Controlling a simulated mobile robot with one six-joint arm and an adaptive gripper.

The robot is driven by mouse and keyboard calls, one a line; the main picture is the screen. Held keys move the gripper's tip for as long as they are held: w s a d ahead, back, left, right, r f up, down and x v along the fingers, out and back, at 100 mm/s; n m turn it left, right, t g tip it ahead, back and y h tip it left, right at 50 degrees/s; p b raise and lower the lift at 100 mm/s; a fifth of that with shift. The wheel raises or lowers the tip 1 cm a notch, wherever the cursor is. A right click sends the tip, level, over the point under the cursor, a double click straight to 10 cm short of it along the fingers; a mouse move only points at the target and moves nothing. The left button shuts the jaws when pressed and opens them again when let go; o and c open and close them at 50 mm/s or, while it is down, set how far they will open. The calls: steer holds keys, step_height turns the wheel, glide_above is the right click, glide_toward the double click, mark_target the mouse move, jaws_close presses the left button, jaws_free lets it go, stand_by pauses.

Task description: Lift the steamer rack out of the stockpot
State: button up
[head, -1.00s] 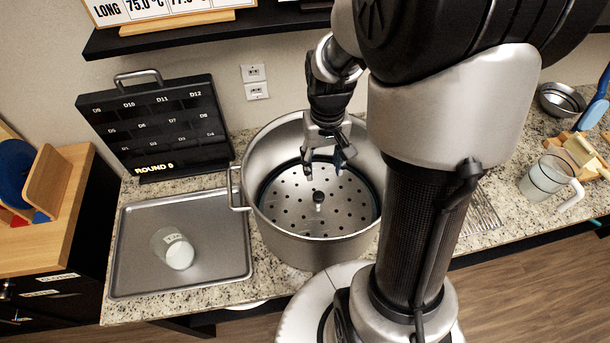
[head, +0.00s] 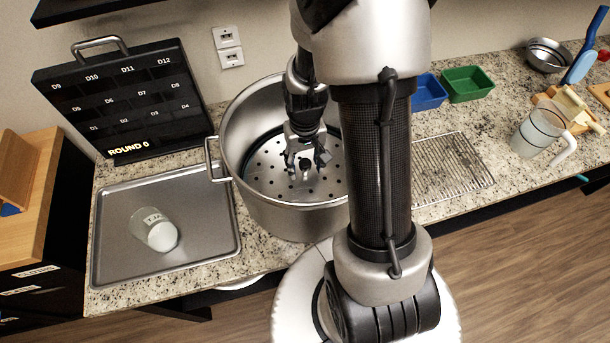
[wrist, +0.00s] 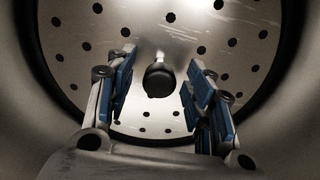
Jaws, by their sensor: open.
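The stockpot (head: 232,133) is a large steel pot on the granite counter, with a side handle on its left. The steamer rack (head: 265,170) is a round perforated metal disc with a dark rim, lying inside the pot. A black knob stands at its middle; in the wrist view the knob (wrist: 158,80) shows between my fingers. My gripper (head: 308,163) is open and reaches down inside the pot, its fingertips around the knob. In the wrist view my gripper (wrist: 158,85) has a finger on each side of the knob, with gaps between. The pot's right side is hidden by my arm.
A metal tray (head: 110,262) with a fallen labelled beaker (head: 155,232) lies left of the pot. A black board (head: 125,100) stands behind it. To the right are a wire rack (head: 455,168), blue (head: 428,92) and green (head: 467,84) bins, and a jug (head: 540,130).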

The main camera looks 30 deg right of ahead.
steer(key=shift+f, duration=0.5)
steer(key=shift+r, duration=0.1)
steer(key=shift+c, duration=0.4)
jaws_close()
